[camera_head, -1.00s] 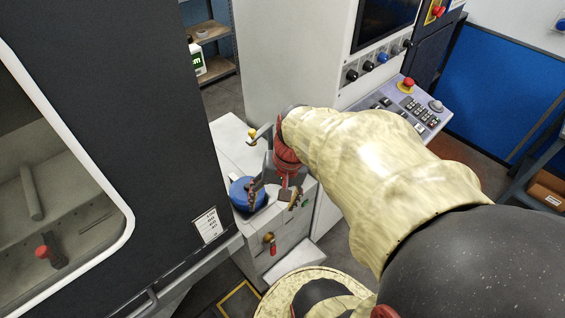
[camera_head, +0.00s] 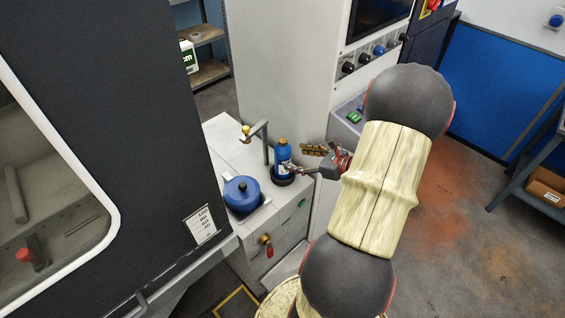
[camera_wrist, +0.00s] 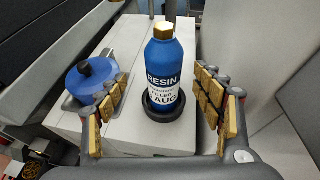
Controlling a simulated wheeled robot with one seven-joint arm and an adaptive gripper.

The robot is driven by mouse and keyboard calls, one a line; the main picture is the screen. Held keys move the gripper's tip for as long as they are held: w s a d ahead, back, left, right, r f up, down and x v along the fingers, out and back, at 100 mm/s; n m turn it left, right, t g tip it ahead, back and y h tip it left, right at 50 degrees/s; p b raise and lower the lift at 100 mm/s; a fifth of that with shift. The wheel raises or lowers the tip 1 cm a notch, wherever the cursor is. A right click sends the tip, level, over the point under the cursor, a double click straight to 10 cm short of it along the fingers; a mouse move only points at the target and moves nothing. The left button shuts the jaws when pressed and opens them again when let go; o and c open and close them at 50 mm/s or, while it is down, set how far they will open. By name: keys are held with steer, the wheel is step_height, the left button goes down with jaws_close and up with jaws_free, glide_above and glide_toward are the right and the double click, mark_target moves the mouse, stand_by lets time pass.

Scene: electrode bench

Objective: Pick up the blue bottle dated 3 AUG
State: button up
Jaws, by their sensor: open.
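The blue bottle (camera_head: 283,155) stands upright on the white cabinet top, in a dark round base or holder. In the wrist view the bottle (camera_wrist: 162,70) has a gold cap and a white label reading "RESIN", "FILLED" and an "AUG" date; the day number is hard to make out. My gripper (camera_head: 300,160) is open, reaching in from the right. In the wrist view my gripper (camera_wrist: 163,108) has its gold-padded fingers apart, one on each side of the bottle's line, with gaps on both sides. The bottle does not appear gripped.
A blue lidded pot (camera_head: 241,194) stands on the cabinet (camera_head: 232,138), left of the bottle. A tall light machine panel (camera_head: 285,70) stands behind, and a dark machine (camera_head: 110,100) on the left.

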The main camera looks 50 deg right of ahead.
mark_target(290, 155)
steer(key=shift+w+d, duration=0.15)
steer(key=shift+w, duration=0.15)
steer(key=b+x, duration=0.2)
steer(key=x, duration=0.4)
steer(key=shift+d+f+b, duration=0.1)
steer(key=shift+b, duration=0.3)
steer(key=shift+w+f, duration=0.15)
steer(key=shift+w, duration=0.5)
steer(key=shift+c, duration=1.3)
jaws_close()
